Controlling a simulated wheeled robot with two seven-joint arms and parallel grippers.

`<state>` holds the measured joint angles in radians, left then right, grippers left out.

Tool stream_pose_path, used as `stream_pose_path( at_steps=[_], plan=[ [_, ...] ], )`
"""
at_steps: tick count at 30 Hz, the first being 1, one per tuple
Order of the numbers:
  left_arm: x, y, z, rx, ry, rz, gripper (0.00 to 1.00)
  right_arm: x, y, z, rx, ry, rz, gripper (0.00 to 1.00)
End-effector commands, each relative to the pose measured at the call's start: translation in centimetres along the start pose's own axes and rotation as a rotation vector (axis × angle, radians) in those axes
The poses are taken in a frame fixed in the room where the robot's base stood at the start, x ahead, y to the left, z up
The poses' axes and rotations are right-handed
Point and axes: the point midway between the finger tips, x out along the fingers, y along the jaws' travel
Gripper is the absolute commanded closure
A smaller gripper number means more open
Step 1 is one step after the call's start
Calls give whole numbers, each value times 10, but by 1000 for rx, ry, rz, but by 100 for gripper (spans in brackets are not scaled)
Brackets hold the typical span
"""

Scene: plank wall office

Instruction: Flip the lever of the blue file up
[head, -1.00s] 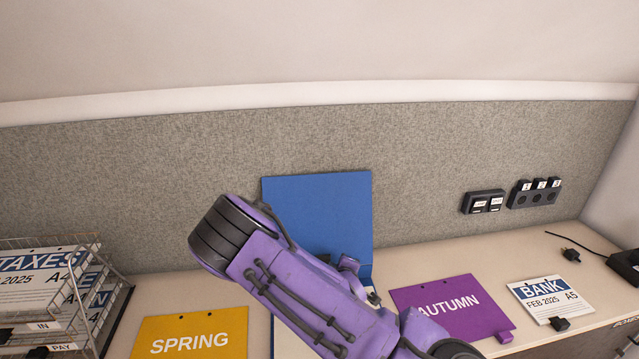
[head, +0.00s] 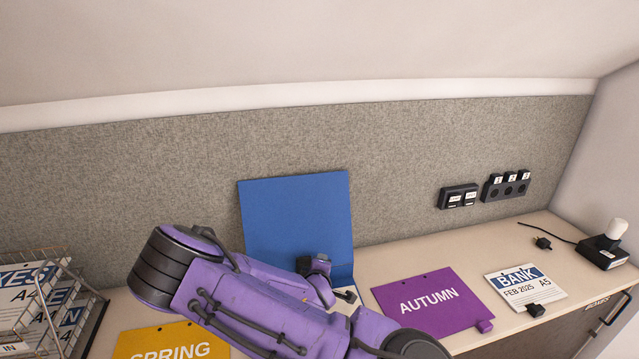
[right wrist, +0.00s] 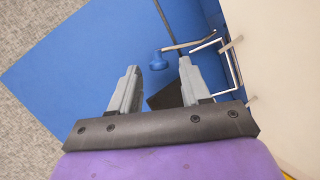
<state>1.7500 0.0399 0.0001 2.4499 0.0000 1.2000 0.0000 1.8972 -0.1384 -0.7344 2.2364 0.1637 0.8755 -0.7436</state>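The blue file (head: 298,215) stands open, its cover leaning on the grey partition, in the head view. Its lower part is mostly hidden behind my purple arm. In the right wrist view, the file's blue surface (right wrist: 75,75) fills the left and middle. My left gripper is not in view.
A yellow SPRING folder (head: 165,345) lies left of the file, a purple AUTUMN folder (head: 430,300) right. A BANK pad (head: 524,287) and black sockets (head: 458,196) are further right. A wire tray rack (head: 55,300) stands left.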

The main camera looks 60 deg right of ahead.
Motion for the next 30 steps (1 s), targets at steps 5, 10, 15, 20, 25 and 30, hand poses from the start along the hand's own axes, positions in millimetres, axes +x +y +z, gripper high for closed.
stream_pose_path(
  at_steps=[5,10,15,20,25,30],
  plan=[
    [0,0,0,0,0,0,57,0,0,0,1,1,0,54],
    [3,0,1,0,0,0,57,-11,-1,-1,1,3,0,54],
    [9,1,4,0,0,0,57,-52,-1,-1,-1,5,1,54],
    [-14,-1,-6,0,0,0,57,-92,9,-2,-3,2,-1,54],
    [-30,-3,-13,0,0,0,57,-104,5,-1,-1,0,-1,54],
    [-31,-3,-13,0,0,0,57,-106,1,0,0,0,0,54]
  ],
)
